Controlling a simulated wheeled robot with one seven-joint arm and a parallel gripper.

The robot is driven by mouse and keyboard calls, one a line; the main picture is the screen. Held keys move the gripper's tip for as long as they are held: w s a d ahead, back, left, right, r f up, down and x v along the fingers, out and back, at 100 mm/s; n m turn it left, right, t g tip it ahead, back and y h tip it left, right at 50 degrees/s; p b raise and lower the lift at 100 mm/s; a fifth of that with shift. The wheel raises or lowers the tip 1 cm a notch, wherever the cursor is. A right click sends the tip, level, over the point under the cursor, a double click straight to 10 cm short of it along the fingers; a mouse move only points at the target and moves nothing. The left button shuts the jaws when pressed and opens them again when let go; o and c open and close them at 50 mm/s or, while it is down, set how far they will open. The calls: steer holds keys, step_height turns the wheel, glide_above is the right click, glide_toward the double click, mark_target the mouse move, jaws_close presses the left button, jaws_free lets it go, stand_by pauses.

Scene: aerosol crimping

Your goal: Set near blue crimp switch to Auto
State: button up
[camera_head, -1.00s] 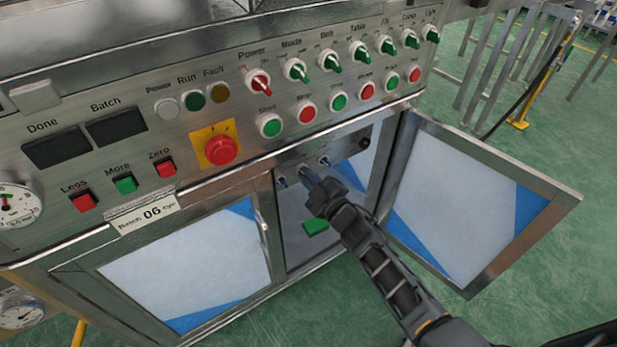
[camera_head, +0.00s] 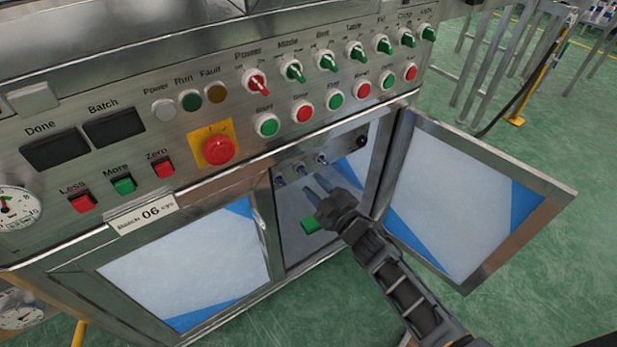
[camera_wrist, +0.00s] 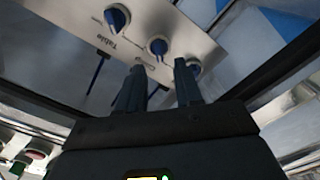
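Three small blue switches sit in a row on the metal panel inside the open cabinet: a left one (camera_head: 279,181), a middle one (camera_head: 301,169) and a right one (camera_head: 322,160). In the wrist view, the blue knobs show at the top (camera_wrist: 117,17), in the middle (camera_wrist: 158,46) and lower right (camera_wrist: 193,67). A "Table" label is readable beside the top knob; the label by the middle knob is partly hidden. My gripper (camera_head: 316,189) is just below and in front of the row, its fingers apart and empty (camera_wrist: 158,85). I cannot read the switch settings.
The open right door (camera_head: 578,196) stands to the right of my arm. The closed left door (camera_head: 266,240) is beside the opening. Above are a red stop button (camera_head: 219,149) and several green-and-white switches.

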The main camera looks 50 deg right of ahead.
steer(key=shift+v, duration=1.5)
steer(key=s+a+r+m+g+y, duration=0.1)
steer(key=s+a+r, duration=0.3)
steer(key=s+a, duration=0.3)
steer(key=s+a+r+m+y, duration=0.2)
steer(key=s+a+r, duration=0.25)
steer(key=s, duration=0.55)
steer(key=s+a+r+m+g+y, duration=0.1)
steer(key=s+a+r, duration=0.3)
steer(key=s+a, duration=0.3)
steer(key=s+r+m+p, duration=0.1)
steer(key=s+r+p, duration=0.2)
steer(key=r+p, duration=0.5)
steer(key=s+a+r+m+y+p, duration=0.1)
steer(key=s+r+p, duration=0.2)
steer(key=r+p, duration=0.5)
step_height(320, 180, up, 7)
steer(key=shift+a+r+g, duration=0.2)
steer(key=shift+a+g, duration=0.1)
steer(key=shift+a, duration=0.05)
